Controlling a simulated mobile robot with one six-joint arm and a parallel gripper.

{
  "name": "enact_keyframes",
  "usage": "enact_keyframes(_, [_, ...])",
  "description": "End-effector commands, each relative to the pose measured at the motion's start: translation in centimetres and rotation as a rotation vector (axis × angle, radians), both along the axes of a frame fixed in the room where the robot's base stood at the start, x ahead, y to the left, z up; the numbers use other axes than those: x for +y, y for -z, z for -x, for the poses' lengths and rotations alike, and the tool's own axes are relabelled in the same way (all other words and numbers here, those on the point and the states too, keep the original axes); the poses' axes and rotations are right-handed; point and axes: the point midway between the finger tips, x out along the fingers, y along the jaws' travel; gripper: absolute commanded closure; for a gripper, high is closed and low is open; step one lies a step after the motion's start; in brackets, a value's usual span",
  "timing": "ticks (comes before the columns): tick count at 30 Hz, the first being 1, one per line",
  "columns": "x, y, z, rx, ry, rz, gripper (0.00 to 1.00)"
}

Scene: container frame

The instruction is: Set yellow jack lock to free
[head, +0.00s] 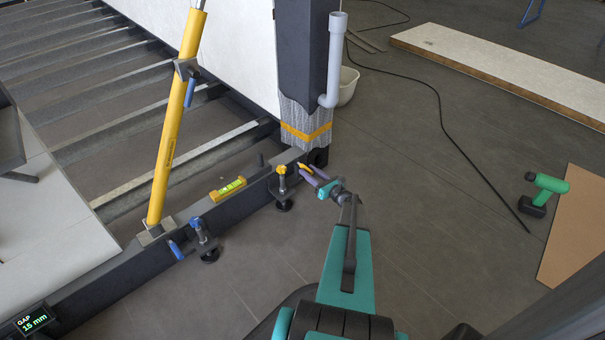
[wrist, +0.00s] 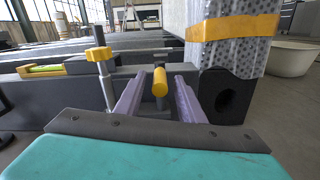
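The yellow jack (head: 281,178) stands at the dark beam's outer side, near its corner end. In the wrist view its yellow knob and collar (wrist: 98,54) sit on a grey screw, left of my fingers. The jack's yellow lock lever (head: 305,168) is to the right of the knob. In the wrist view this lever (wrist: 159,82) points toward me, between my two purple fingers with a gap on each side. My gripper (head: 314,179) is open and empty around or just short of it; I cannot tell the exact depth. The display (head: 34,321) reads GAP 15 mm.
A second jack with a blue knob (head: 196,222) and blue lever (head: 175,250) stands farther left along the beam (head: 100,278). A yellow spirit level (head: 228,189) lies on the beam. The wrapped post (head: 306,122) rises close beyond my gripper.

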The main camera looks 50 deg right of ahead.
Motion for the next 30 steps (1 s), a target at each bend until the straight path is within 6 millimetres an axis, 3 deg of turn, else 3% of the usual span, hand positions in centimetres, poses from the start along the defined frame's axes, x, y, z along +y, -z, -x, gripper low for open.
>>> enact_keyframes(7, [-0.2, 0.1, -2.5, -0.001, -0.001, 0.0, 0.64])
enact_keyframes(19, [-0.2, 0.0, -3.0, 0.0, -0.001, 0.0, 0.64])
enact_keyframes(20, [-0.2, 0.0, -3.0, 0.0, -0.001, 0.0, 0.66])
enact_keyframes(26, [-0.1, 0.0, -3.0, 0.0, -0.001, 0.0, 1.0])
enact_keyframes(30, [-0.1, 0.0, -3.0, 0.0, -0.001, 0.0, 1.0])
